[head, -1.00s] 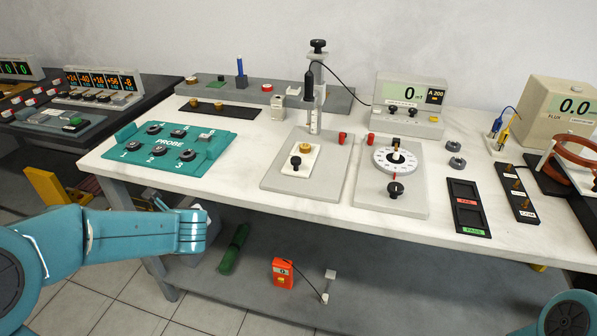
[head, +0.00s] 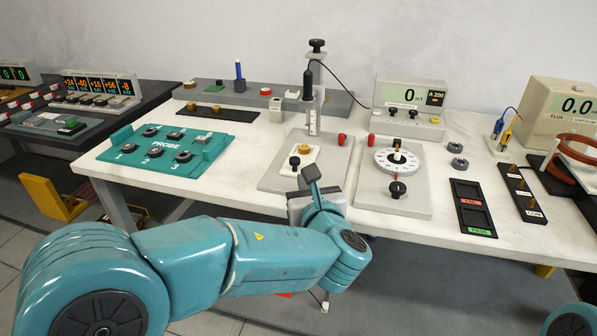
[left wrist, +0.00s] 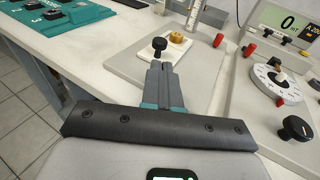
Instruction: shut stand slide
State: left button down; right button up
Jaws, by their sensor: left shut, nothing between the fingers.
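The stand has a grey base plate (head: 275,178) and an upright column (head: 318,78) holding a black probe above it. Its white slide (head: 311,154) carries a brass piece (head: 303,149) at the back and a black knob (head: 294,162) at the front. In the left wrist view the knob (left wrist: 159,44) stands just beyond the fingertips, with the brass piece (left wrist: 177,38) behind it. My left gripper (head: 311,176) is shut and empty, in front of the slide at the table's front edge. It also shows in the left wrist view (left wrist: 160,66). Whether it touches the knob I cannot tell.
The dial plate (head: 393,200) stands right of the stand, and the teal probe tray (head: 125,158) stands left. A meter (head: 409,105) is behind. Black trays (head: 473,209) lie further right. The white tabletop (head: 230,185) is bare between the tray and the stand.

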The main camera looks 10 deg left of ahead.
aim_at(295, 163)
pick_arm(q)
jog(key=x, duration=0.7)
jog(key=shift+b, duration=0.35)
pick_arm(e)
jog(key=shift+f, duration=0.4)
